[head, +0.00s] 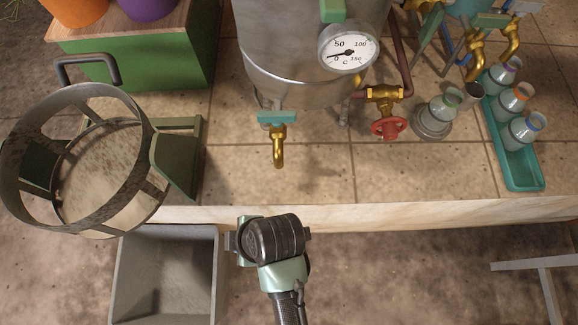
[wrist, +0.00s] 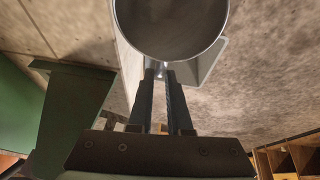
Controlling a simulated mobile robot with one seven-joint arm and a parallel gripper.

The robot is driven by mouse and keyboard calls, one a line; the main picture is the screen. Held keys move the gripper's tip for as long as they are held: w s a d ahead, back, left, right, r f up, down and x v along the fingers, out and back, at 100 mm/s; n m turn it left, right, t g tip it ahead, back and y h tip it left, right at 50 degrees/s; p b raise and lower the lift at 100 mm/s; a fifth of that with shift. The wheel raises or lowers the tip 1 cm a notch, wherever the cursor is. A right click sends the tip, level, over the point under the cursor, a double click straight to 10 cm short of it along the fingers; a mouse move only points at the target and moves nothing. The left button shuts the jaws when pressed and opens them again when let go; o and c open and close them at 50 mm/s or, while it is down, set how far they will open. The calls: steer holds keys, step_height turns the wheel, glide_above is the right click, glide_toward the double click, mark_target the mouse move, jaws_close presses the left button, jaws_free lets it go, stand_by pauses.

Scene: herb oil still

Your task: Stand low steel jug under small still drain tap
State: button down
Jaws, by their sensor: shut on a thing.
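In the wrist view, a round, open grey steel vessel (wrist: 170,30), which looks like the low steel jug, is at the top, cut by the frame edge. My gripper (wrist: 163,72) is shut on it at its near side; the exact grip point is hard to make out. In the head view my wrist is in front of the bench edge and hides the fingers and the jug. A metal still (head: 300,50) with a dial gauge stands on the tiled bench. Its brass drain tap (head: 278,150) with a teal lever points down over bare tiles, beyond my wrist.
A large round metal basket frame (head: 145,150) stands at left, above a grey bin (head: 165,280). A red-wheeled valve (head: 388,128), a jar on a round base (head: 440,108) and a teal tray (head: 522,178) of jars are at right. Tiles below the tap are clear.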

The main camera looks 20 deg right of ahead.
mark_target(277, 117)
steer(key=shift+s+d+f, duration=0.45)
steer(key=shift+d+f, duration=0.15)
steer(key=shift+d, duration=0.1)
steer(key=w+d+b, duration=0.1)
steer(key=w+d, duration=0.1)
steer(key=w, duration=0.6)
steer(key=w+d+b, duration=0.1)
steer(key=w+d, duration=0.2)
steer(key=w, duration=0.5)
steer(key=shift+f+b, duration=0.25)
steer(key=shift+b, duration=0.05)
steer(key=shift+f, duration=0.1)
steer(key=c, duration=0.8)
jaws_free()
steer(key=shift+c, duration=0.2)
steer(key=p+v, duration=0.2)
steer(key=v, duration=1)
steer(key=shift+p, duration=0.4)
